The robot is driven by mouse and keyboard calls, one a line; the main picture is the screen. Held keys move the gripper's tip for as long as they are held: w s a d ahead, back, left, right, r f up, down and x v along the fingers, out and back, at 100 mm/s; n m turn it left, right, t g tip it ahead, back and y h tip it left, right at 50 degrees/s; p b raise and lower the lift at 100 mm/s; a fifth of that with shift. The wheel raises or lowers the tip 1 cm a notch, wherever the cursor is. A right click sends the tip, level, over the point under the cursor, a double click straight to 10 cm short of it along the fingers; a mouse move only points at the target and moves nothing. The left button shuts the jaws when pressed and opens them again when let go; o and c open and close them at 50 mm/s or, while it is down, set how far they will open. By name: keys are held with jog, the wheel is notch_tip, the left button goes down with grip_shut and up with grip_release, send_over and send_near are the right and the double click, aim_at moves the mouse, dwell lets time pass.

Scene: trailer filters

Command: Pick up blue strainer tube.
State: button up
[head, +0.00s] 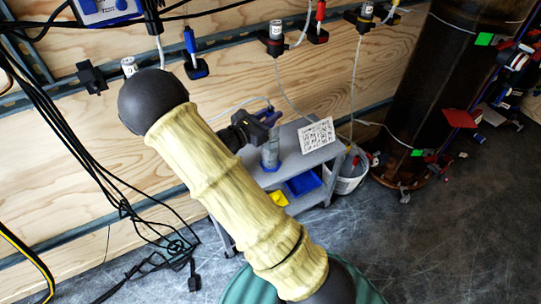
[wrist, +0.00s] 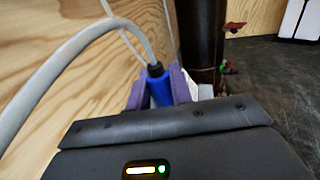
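The blue strainer tube (wrist: 160,90) shows in the wrist view, with a black top and a grey hose running from it up to the left. It sits between the two purple fingers of my gripper (wrist: 158,70), which are close against its sides. Its lower part is hidden behind the gripper body. In the head view my gripper (head: 267,114) is above the grey cart, with the hose arching to it from the wall side. The tube itself is too small and covered to make out there.
The grey cart (head: 285,168) holds a bluish-grey container (head: 270,155) and a white patterned card (head: 317,135), with a blue bin (head: 303,183) below. A white bucket (head: 350,175) and a dark column (head: 435,85) stand to the right. Hoses and holders line the wooden wall.

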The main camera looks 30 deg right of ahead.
grip_shut()
jog(key=shift+r, duration=0.1)
notch_tip(320, 180, up, 18)
jog(key=p, duration=0.6)
jog(key=shift+p, duration=0.35)
